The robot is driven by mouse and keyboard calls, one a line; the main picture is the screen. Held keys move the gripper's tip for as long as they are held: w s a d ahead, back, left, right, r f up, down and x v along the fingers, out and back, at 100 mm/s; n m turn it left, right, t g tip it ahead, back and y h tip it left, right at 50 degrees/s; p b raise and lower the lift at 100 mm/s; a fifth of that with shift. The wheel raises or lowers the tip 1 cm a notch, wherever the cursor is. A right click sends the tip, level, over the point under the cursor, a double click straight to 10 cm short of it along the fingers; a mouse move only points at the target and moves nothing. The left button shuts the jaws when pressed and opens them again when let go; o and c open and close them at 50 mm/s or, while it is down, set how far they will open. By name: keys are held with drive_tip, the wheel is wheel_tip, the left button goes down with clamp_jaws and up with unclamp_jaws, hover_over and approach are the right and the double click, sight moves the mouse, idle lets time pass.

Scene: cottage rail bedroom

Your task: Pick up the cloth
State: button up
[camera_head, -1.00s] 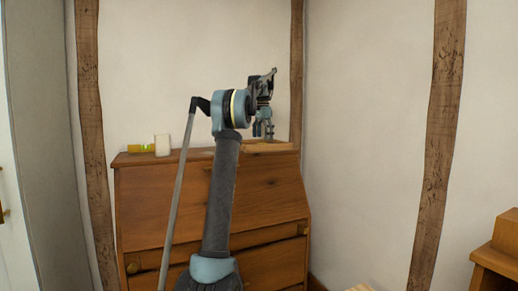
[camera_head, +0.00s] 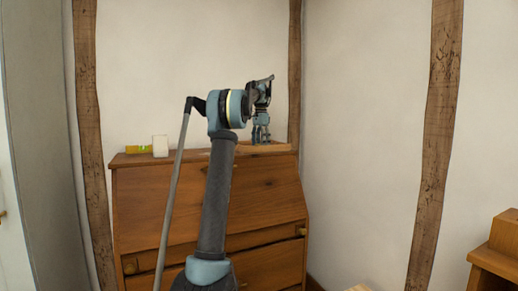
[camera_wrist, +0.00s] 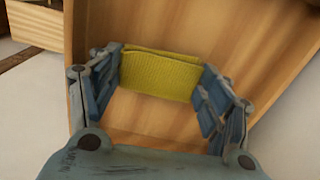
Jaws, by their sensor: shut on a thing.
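The yellow cloth (camera_wrist: 160,75) looks like a small folded, textured pad in the wrist view. It lies between the two blue-grey fingers of my gripper (camera_wrist: 160,80), which are shut on it at its left and right edges. Wood shows behind and below it; I cannot tell whether the cloth still touches that surface. In the head view my gripper (camera_head: 261,136) points down at the right end of the bureau top, and the cloth cannot be made out there.
The wooden bureau (camera_head: 265,195) stands against the wall. A white cylinder (camera_head: 160,146) and a small yellow-green item (camera_head: 138,149) are on its left end. A timber post (camera_head: 294,70) rises close behind my gripper. Another wooden piece (camera_head: 497,262) stands at the lower right.

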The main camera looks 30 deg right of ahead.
wheel_tip(320, 180, up, 10)
idle(0.7)
